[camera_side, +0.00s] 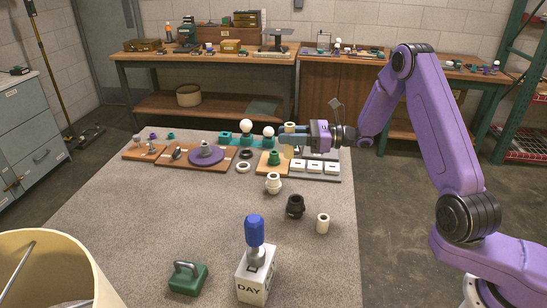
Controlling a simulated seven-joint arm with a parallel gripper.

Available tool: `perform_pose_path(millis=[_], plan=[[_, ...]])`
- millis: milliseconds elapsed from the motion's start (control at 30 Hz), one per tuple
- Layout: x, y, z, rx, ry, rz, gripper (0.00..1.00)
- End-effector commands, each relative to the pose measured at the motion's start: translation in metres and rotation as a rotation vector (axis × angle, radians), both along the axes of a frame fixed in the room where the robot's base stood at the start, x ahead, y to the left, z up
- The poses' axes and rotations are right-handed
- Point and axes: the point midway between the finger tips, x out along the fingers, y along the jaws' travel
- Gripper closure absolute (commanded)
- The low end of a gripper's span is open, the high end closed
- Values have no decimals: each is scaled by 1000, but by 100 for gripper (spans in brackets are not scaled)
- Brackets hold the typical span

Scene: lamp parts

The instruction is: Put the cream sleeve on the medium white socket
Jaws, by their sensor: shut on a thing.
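My gripper (288,138) reaches in from the right above the far right part of the table. It is shut on a tan-cream tube (289,150), which looks like the cream sleeve. The tube is about upright, and its ends show above and below the fingers. A white socket (273,184) with a wider collar stands on the table, nearer the camera and slightly left of the held tube. They are apart. A smaller cream-white cylinder (322,223) stands upright farther forward on the right. Whether the white socket is the medium one is unclear.
A black socket (295,207) stands between the white socket and the small cylinder. A green socket (273,158) on a wooden board and a white switch row (316,168) are close to the held tube. Bulbs (246,127) stand left.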

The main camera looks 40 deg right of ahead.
Motion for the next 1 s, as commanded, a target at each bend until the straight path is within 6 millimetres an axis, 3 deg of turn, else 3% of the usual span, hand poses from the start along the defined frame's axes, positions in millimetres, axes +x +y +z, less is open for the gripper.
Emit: perform_pose_path(millis=[100, 400, 700, 1000], plan=[[19, 2, -13, 1, 1, 1, 100], [51, 6, -52, -1, 1, 1, 100], [64, 8, -69, 1, 1, 1, 100], [62, 7, -96, -1, -1, 0, 100]])
